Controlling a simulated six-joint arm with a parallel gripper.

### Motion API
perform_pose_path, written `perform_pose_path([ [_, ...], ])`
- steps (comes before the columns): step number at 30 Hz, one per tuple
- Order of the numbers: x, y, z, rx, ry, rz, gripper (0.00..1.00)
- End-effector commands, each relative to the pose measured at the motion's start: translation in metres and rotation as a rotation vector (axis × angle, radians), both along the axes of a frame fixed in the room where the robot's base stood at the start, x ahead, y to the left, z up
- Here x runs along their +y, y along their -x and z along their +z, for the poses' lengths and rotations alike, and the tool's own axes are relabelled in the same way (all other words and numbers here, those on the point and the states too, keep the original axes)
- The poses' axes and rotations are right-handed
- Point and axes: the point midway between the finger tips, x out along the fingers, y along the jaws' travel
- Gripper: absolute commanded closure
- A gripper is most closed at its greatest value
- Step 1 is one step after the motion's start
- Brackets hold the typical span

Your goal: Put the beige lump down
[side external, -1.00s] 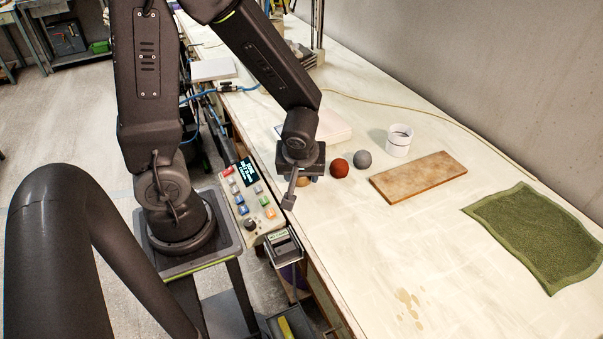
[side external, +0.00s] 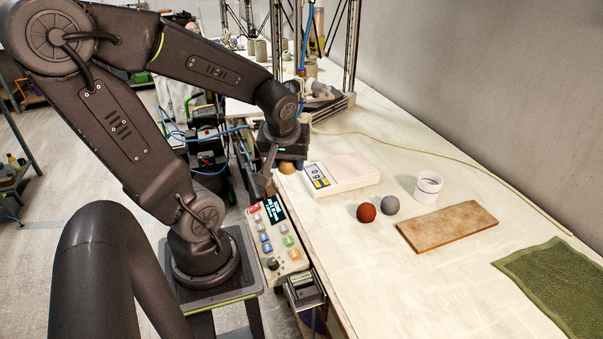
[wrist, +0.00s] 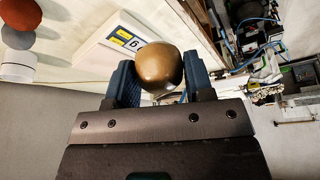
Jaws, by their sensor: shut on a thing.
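The beige lump (wrist: 160,68) is rounded and brownish in the wrist view, held between the two blue fingers of my gripper. In the side view my gripper (side external: 275,163) is at the bench's left edge, left of the scale. A small part of the lump (side external: 288,169) shows below it there, the rest hidden by the gripper. I cannot tell how high the lump is above the bench. The white scale (side external: 345,175) has a yellow-and-blue display panel and an empty top. It also shows in the wrist view (wrist: 98,42).
A red ball (side external: 366,213) and a grey ball (side external: 390,205) sit together on the bench, near a white cup (side external: 428,187). A brown board (side external: 447,226) and a green cloth (side external: 560,285) lie to the right. A button panel (side external: 276,240) is beside the bench edge. The front bench is clear.

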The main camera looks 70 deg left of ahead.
Motion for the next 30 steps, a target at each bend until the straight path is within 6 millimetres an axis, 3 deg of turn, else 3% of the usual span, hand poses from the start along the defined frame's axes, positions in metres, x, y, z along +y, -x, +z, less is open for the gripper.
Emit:
perform_pose_path([
  [4, 0.007, 0.002, 0.006, -0.001, -0.001, -0.002, 0.77],
  [8, 0.016, -0.016, 0.015, 0.001, 0.000, -0.036, 0.77],
  [15, 0.039, -0.094, 0.034, 0.004, 0.002, -0.160, 0.77],
  [21, 0.052, -0.155, 0.039, 0.002, 0.001, -0.252, 0.77],
  [25, 0.055, -0.178, 0.038, 0.001, 0.000, -0.287, 0.77],
  [30, 0.056, -0.187, 0.022, 0.003, 0.001, -0.303, 0.77],
])
